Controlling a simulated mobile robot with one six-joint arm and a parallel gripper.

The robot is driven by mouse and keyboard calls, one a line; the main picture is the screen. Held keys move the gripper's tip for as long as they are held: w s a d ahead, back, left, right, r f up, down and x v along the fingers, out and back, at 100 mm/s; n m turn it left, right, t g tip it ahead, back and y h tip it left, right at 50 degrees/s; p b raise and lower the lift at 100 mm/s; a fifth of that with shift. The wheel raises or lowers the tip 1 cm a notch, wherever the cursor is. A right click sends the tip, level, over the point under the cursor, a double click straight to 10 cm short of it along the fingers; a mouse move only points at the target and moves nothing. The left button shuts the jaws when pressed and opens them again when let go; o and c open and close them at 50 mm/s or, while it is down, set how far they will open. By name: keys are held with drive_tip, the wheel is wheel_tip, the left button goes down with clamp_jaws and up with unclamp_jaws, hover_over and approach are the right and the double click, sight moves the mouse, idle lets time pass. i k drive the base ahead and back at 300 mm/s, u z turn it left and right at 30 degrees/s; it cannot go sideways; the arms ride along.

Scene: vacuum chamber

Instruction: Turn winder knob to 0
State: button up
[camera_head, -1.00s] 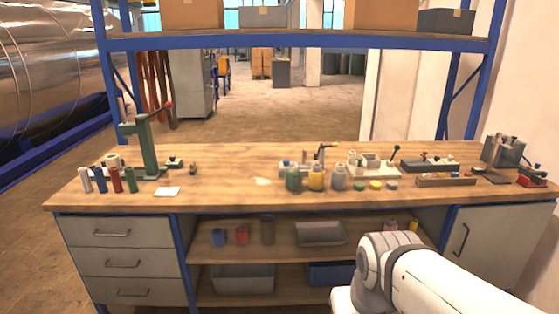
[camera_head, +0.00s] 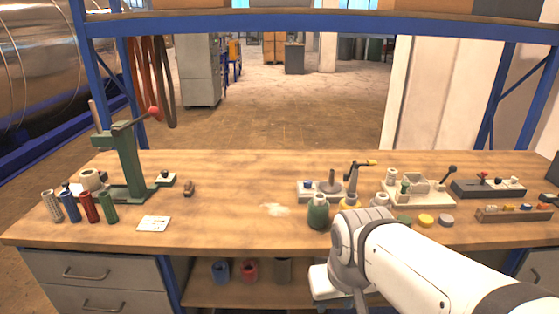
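A small bench device with a pale base (camera_head: 307,195), an upright spindle and a crank with a yellow handle stands mid-bench; it looks like the winder. A small blue knob (camera_head: 308,184) sits on its left part. The knob's setting and any markings are too small to read. My white arm reaches in from the lower right, in front of the bench's front edge and to the right of and below the device.
A green lever press (camera_head: 127,165) and several coloured spools stand at the left. A pale fixture (camera_head: 418,191) and a dark switch box (camera_head: 487,188) stand at the right.

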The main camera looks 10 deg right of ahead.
sight(307, 184)
drive_tip(key=i, duration=1.1)
drive_tip(key=z, duration=0.3)
